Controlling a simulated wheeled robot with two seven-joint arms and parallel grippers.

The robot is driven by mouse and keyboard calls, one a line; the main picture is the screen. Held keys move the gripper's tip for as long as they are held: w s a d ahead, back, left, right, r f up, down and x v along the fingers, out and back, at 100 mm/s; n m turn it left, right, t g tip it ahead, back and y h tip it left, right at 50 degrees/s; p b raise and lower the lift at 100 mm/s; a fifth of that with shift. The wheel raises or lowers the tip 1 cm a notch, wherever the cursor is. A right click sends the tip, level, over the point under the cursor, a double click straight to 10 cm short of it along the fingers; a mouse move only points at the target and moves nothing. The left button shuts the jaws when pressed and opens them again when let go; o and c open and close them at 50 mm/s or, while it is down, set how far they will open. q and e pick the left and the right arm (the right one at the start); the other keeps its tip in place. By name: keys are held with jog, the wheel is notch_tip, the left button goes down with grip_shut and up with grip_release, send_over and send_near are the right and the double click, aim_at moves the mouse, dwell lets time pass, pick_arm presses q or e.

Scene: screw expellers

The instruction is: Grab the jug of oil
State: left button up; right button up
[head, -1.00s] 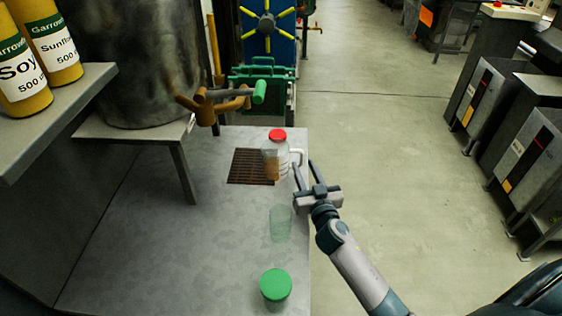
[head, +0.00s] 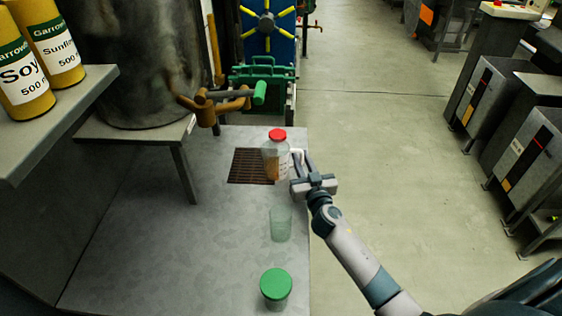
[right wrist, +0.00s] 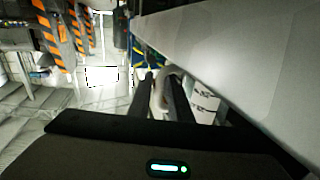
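The jug of oil (head: 273,165) is clear with a red lid, amber oil inside and a white handle on its right side. It stands upright on the counter at the right edge of a brown grate. My right gripper (head: 302,156) is at the handle, beside the jug. In the right wrist view the pale handle (right wrist: 166,84) lies between the two dark fingers (right wrist: 162,92). The fingers look apart; whether they touch the handle is hard to tell. My left gripper is not in view.
An empty clear cup (head: 281,224) and a green-lidded jar (head: 276,285) stand nearer on the counter (head: 190,245). The brown grate (head: 243,167) is left of the jug. A brown spigot with a green-tipped handle (head: 235,98) sits behind.

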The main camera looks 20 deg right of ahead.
grip_shut()
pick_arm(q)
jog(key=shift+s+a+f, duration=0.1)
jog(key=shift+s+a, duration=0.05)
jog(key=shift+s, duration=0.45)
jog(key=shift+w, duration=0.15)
pick_arm(e)
jog(key=shift+r, duration=0.15)
